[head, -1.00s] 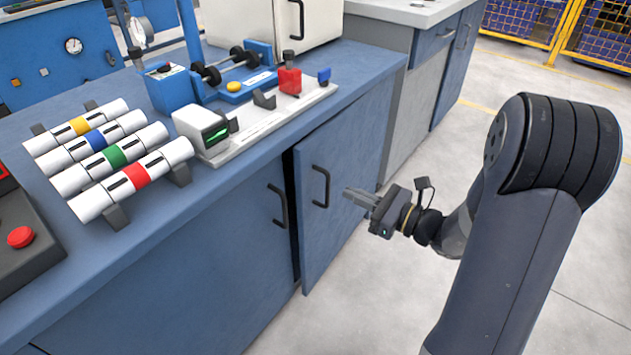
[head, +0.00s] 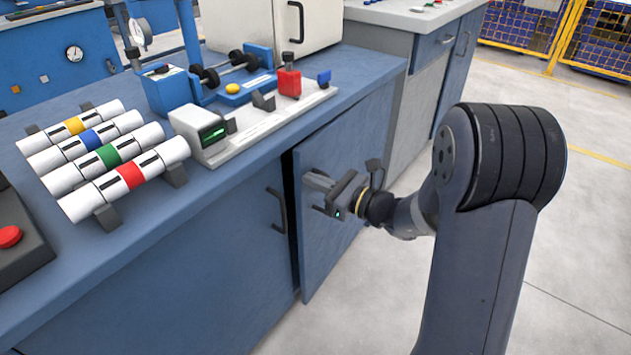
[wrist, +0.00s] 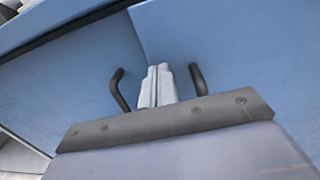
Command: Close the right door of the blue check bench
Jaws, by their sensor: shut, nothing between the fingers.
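The blue check bench (head: 140,240) has two doors below its top. The right door (head: 322,250) stands slightly ajar, with a dark gap along its left edge beside the left door (head: 225,280). My gripper (head: 308,179) is shut and empty, in front of the right door's upper left part, and hides most of its handle. I cannot tell whether it touches the door. In the wrist view my closed fingers (wrist: 157,86) point at the door fronts between two dark handles, the left one (wrist: 119,90) and the right one (wrist: 198,79).
On the bench top lie several white pipes with coloured bands (head: 105,160), a gauge fixture (head: 250,115) and a control box with a red button (head: 10,237). A grey-topped cabinet (head: 415,110) stands beyond. The floor (head: 580,240) to the right is clear.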

